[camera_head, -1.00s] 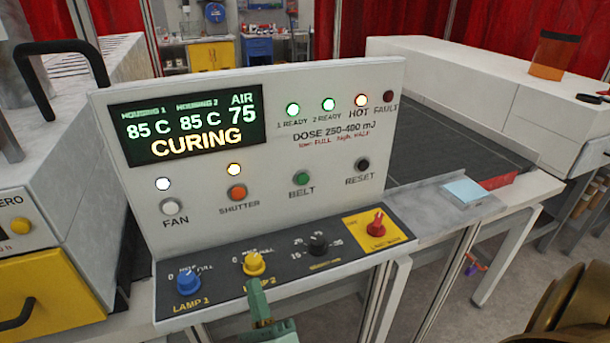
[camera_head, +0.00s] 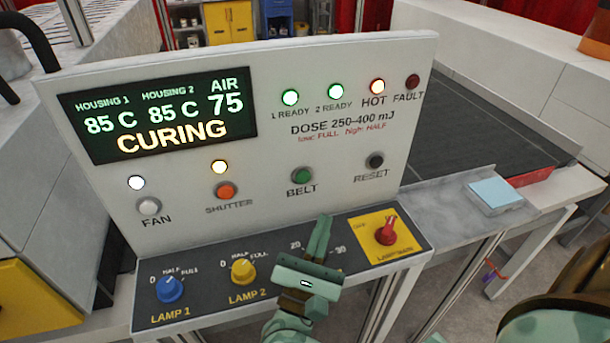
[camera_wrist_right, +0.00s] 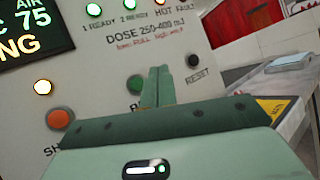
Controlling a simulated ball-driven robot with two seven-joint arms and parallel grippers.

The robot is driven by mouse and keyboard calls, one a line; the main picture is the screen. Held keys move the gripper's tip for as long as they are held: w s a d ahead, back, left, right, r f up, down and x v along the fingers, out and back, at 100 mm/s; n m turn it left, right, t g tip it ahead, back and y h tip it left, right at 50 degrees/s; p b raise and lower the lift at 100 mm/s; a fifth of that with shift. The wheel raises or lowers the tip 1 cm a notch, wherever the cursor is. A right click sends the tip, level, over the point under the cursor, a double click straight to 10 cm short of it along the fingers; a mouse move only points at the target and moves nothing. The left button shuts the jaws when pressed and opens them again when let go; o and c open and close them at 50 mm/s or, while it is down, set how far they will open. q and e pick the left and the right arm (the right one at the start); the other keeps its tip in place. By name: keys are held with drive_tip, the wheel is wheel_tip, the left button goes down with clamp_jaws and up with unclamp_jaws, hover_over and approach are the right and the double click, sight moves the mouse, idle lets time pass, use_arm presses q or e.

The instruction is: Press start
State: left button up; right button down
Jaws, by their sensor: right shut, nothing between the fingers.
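The white control panel (camera_head: 270,115) has a screen (camera_head: 160,115) reading CURING, 85 C, 85 C and AIR 75. I see no button labelled start. The green BELT button (camera_head: 302,175) sits low in the middle, right of the orange SHUTTER button (camera_head: 226,190) and left of the dark RESET button (camera_head: 375,160). The white FAN button (camera_head: 149,206) is at far left. My right gripper (camera_head: 322,220) is shut and empty, its fingers pointing up toward the panel below BELT. In the right wrist view the fingertips (camera_wrist_right: 158,72) partly cover the BELT button (camera_wrist_right: 137,83). My left gripper is out of view.
The lower ledge carries the blue LAMP 1 knob (camera_head: 169,288), the yellow LAMP 2 knob (camera_head: 243,270) and the red lamp main switch (camera_head: 386,232). My gripper hides the dial between them. The dark belt (camera_head: 470,120) runs behind the panel. A light blue pad (camera_head: 496,192) lies at right.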

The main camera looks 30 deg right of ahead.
sight(303, 177)
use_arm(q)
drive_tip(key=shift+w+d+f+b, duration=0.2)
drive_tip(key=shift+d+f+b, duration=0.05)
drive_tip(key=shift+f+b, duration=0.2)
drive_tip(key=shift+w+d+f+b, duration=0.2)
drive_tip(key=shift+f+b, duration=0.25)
use_arm(e)
drive_tip(key=w+d, duration=0.2)
drive_tip(key=w, duration=0.6)
drive_tip(key=shift+w, duration=0.25)
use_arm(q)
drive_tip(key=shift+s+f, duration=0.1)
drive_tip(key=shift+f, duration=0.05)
use_arm(e)
drive_tip(key=shift+w, duration=0.1)
idle(0.8)
use_arm(q)
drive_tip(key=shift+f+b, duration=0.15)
drive_tip(key=shift+b, duration=0.15)
use_arm(e)
drive_tip(key=shift+w+d, duration=0.1)
drive_tip(key=shift+w, duration=0.2)
